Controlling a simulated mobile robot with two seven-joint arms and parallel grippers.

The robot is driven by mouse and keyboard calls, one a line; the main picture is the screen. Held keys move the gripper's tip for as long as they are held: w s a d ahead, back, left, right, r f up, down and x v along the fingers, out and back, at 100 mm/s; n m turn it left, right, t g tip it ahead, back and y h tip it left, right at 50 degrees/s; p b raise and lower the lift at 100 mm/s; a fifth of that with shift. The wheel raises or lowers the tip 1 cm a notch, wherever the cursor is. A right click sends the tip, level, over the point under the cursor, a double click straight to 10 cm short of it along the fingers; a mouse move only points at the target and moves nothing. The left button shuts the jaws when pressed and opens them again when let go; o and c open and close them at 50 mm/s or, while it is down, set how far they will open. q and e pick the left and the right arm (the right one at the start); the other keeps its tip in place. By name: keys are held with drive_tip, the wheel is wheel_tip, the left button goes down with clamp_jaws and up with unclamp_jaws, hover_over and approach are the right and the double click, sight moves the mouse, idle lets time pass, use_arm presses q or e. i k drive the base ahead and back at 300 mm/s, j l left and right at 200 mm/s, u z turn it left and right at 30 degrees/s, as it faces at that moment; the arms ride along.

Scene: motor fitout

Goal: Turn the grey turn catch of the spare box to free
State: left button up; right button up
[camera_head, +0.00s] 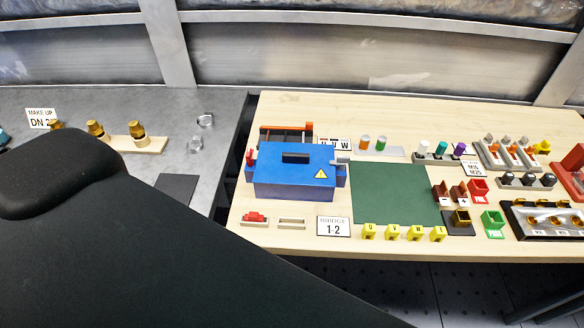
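A blue box (294,181) with a black handle (295,157) and a yellow warning triangle stands on the left part of the wooden bench. A grey piece (340,175), which looks like a catch, sits at its right end. A red piece (251,158) sits at its left end, with grey below it. I cannot tell which way the grey piece is turned, and no label marks the box as spare. Neither of my grippers shows. A large black link, apparently my own arm, covers the lower left.
A green mat (395,193) lies right of the box, with yellow lettered blocks (403,234) in front. A "BRIDGE 1-2" sign (333,227) and a red part (255,218) stand before the box. A grey table (215,170) with brass fittings (138,132) adjoins at left, across a gap.

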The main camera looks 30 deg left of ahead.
sight(341, 162)
drive_tip(key=k+j, duration=0.1)
drive_tip(key=j, duration=0.3)
drive_tip(key=j+z, duration=0.1)
drive_tip(key=j, duration=0.3)
drive_tip(key=k+j, duration=0.15)
drive_tip(key=j, duration=0.2)
drive_tip(key=k+j, duration=0.1)
drive_tip(key=j, duration=0.3)
drive_tip(key=l+u, duration=0.15)
drive_tip(key=u, duration=0.2)
drive_tip(key=l+u, duration=0.2)
drive_tip(key=u, duration=0.2)
drive_tip(key=l+u, duration=0.15)
drive_tip(key=u, duration=0.2)
drive_tip(key=k+l+u, duration=0.55)
drive_tip(key=l, duration=0.25)
drive_tip(key=k+l+u, duration=0.15)
drive_tip(key=l, duration=0.25)
drive_tip(key=k+l+u, duration=0.1)
drive_tip(key=k+l, duration=0.65)
drive_tip(key=l, duration=0.15)
drive_tip(key=k+l, duration=0.45)
drive_tip(key=l+u, duration=0.05)
drive_tip(key=l, duration=0.1)
